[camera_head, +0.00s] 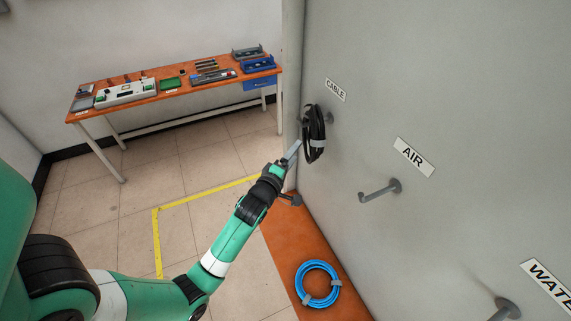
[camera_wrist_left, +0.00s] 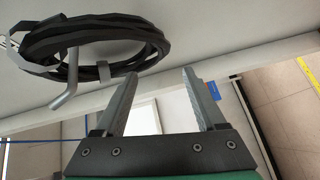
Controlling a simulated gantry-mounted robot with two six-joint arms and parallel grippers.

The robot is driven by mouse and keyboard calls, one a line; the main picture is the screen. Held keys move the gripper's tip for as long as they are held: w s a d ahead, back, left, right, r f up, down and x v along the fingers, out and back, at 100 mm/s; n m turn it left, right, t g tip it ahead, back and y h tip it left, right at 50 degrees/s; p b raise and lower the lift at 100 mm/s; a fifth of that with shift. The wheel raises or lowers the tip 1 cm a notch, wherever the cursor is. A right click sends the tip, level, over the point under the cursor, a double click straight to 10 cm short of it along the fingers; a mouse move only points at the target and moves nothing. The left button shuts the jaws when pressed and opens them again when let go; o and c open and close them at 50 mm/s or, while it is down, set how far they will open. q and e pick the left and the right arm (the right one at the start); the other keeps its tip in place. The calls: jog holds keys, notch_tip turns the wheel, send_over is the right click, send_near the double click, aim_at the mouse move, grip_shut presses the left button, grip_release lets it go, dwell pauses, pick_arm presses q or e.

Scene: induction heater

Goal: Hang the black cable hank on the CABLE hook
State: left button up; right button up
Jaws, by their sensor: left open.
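The black cable hank (camera_head: 315,134) is against the grey wall under the CABLE label (camera_head: 335,90). The CABLE hook (camera_head: 329,117) is mostly hidden behind it in the head view. In the left wrist view the hank (camera_wrist_left: 95,45) is a loop with grey ties, and the hook (camera_wrist_left: 67,85) passes through it, so it hangs on the hook. My left gripper (camera_head: 294,150) is just left of the hank in the head view. In the left wrist view its fingers (camera_wrist_left: 160,75) are apart with nothing between them, clear of the hank. My right gripper is not in view.
An empty hook (camera_head: 380,190) sits under the AIR label (camera_head: 414,157); another hook (camera_head: 506,309) is near the WATER label. A blue coil (camera_head: 318,284) lies on the orange surface (camera_head: 283,235) below. A workbench (camera_head: 175,92) with tools stands at the back left.

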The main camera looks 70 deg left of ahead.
pick_arm(q)
jog(key=f+v, duration=0.1)
jog(key=v, duration=0.9)
jog(key=shift+r+b, duration=0.45)
jog(key=shift+s+d, duration=0.1)
jog(key=w+d+r+m+t+h+p, duration=0.1)
jog(key=w+d+r+t+p, duration=0.25)
jog(key=r, duration=0.75)
jog(key=w+d+r+m+t+h+p, duration=0.1)
jog(key=w+d+r+t+p, duration=0.25)
jog(key=r, duration=0.75)
jog(key=w+d+r+m+t+h+p, duration=0.15)
jog(key=w+d+r, duration=0.35)
jog(key=r, duration=0.6)
jog(key=s+d+r+m+t+h+p, duration=0.1)
jog(key=s+d+r+m+t+h, duration=0.1)
jog(key=r+m, duration=0.5)
jog(key=s+d+r+m+t+h, duration=0.2)
jog(key=d+r+m+h, duration=0.2)
jog(key=d+r+m, duration=0.3)
jog(key=s+d+r+m+t+h+p, duration=0.1)
jog(key=d+r+m, duration=0.4)
jog(key=r, duration=0.5)
jog(key=s+m+t+h, duration=0.1)
jog(key=m+h, duration=0.1)
jog(key=shift+s+d+h+p, duration=0.2)
jog(key=shift+d+h+p, duration=0.05)
jog(key=shift+h+p, duration=0.1)
